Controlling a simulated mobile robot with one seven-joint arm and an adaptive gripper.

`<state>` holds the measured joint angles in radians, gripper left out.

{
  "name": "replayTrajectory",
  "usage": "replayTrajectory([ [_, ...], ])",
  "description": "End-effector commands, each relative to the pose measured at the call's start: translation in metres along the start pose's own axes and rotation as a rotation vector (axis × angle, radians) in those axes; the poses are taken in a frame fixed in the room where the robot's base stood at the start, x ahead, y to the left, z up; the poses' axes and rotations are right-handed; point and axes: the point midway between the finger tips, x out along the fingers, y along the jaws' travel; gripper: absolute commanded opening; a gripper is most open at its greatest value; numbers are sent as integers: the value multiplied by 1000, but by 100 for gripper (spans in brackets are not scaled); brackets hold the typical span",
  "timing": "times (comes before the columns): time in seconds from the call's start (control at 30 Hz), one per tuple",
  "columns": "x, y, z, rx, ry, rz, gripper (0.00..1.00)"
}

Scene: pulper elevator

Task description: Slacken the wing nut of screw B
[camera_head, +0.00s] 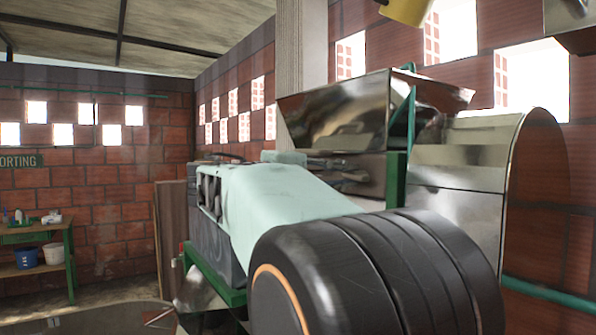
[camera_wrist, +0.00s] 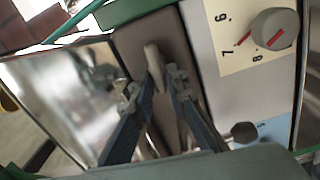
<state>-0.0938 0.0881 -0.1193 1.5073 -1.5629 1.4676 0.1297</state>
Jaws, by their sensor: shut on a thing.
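In the wrist view, a pale, elongated wing nut (camera_wrist: 153,62) stands out from a brown-grey panel. My gripper (camera_wrist: 155,86) reaches up to it, with one blue finger on each side. The fingers are shut on the wing nut, whose lower part is partly hidden between them. I cannot read any letter marking the screw. In the head view, my own arm fills the foreground and hides the wing nut, and I cannot make out the fingertips there.
A grey knob (camera_wrist: 275,29) with a red mark sits on a numbered cream dial right of the wing nut. A dark round knob (camera_wrist: 243,131) is lower, by a blue plate. A shiny metal hopper (camera_head: 335,112) stands behind my arm. A bench (camera_head: 40,236) is far left.

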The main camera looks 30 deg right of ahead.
Motion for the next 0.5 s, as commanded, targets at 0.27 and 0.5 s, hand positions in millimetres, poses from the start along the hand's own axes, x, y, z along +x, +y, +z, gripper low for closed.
replayTrajectory([
  [0.27,0,-1,0,-89,1,0,0],
  [0.5,0,-2,0,-107,1,0,0],
])
